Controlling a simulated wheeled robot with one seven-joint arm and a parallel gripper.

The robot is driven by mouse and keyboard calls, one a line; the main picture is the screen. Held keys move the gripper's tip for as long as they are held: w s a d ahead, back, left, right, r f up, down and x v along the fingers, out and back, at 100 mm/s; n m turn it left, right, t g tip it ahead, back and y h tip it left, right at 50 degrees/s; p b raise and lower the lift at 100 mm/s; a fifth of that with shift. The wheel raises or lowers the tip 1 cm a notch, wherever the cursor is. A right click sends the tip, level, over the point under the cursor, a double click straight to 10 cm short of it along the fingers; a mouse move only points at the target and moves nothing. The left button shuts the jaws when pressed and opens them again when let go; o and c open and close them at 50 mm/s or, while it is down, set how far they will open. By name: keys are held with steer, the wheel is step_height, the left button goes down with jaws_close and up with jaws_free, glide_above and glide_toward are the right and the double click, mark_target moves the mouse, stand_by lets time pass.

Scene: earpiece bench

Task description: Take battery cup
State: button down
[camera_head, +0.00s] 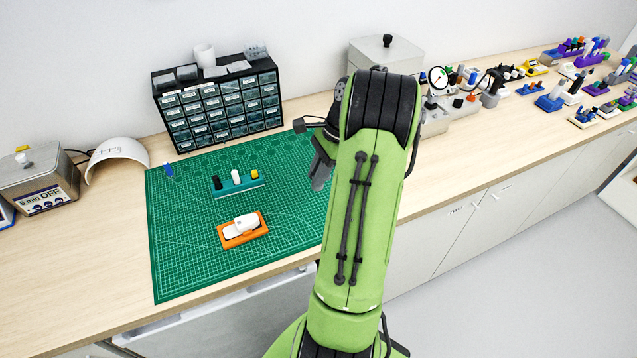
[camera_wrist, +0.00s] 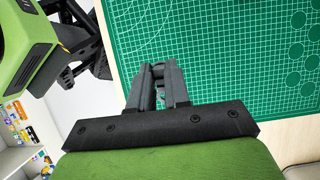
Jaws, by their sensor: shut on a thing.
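My gripper (camera_wrist: 159,70) is over the right part of the green mat and is shut on a small grey thing (camera_wrist: 159,87), mostly hidden between the fingers. I cannot tell for sure whether it is the battery cup. In the head view my gripper (camera_head: 321,172) shows at the left of my arm, above the mat, with its fingertips pointing down. A teal holder (camera_head: 240,187) on the mat carries a black, a white and a yellow piece. An orange cradle (camera_head: 243,239) in front of it holds a white earpiece (camera_head: 245,224).
The green cutting mat (camera_head: 190,260) has much free room. A small blue item (camera_head: 168,170) is at its far left. A drawer cabinet (camera_head: 218,102) stands behind. A white arch (camera_head: 118,157) and a timer box (camera_head: 40,184) are at left; a dial gauge (camera_head: 438,79) and several tools are at right.

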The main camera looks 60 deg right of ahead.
steer(key=shift+r+p, duration=0.7)
steer(key=shift+r, duration=0.3)
steer(key=shift+r, duration=0.1)
steer(key=shift+r+p, duration=0.95)
steer(key=shift+p, duration=0.7)
